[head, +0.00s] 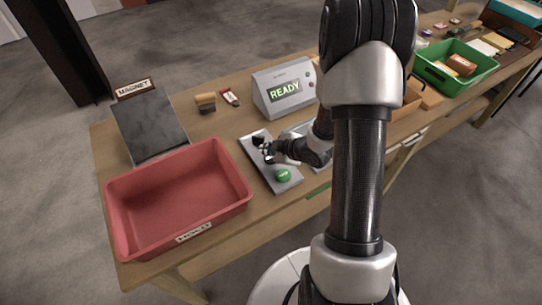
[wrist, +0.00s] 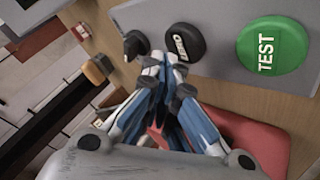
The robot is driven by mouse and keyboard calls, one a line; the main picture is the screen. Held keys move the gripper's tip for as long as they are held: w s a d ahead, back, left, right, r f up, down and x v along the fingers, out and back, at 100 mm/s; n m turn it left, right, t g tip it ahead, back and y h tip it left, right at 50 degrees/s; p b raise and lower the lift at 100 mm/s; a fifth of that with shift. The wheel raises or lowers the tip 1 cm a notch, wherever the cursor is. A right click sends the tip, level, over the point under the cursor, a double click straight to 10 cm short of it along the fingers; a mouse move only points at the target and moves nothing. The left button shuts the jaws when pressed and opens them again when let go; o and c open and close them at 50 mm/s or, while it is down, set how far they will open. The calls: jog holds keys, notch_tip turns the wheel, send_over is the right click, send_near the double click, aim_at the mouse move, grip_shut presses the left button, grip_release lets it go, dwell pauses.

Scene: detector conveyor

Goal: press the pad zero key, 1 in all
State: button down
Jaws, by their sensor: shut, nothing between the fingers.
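The grey control pad (head: 255,155) lies on the table and carries a black knob (wrist: 136,45), a round black key marked ZERO (wrist: 185,42) and a large green TEST button (wrist: 272,52). In the head view the green button (head: 283,175) is at the pad's near end, and my gripper partly hides the ZERO key. My gripper (head: 270,154) is over the pad's middle. In the wrist view its fingertips (wrist: 164,66) are shut and empty, just below the gap between knob and ZERO key. I cannot tell whether they touch the key.
A grey box (head: 268,103) with a READY display stands behind the pad. A red tray (head: 115,205) is at left, with a dark sloped MAGNET plate (head: 150,125) behind it. A brush-like block (head: 205,102) and a small red item (head: 230,97) lie at the back. A green bin (head: 455,87) is far right.

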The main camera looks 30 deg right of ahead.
aim_at(269, 159)
notch_tip(269, 159, up, 5)
jog(key=p, duration=0.4)
jog(key=shift+r, duration=0.1)
dwell(0.8)
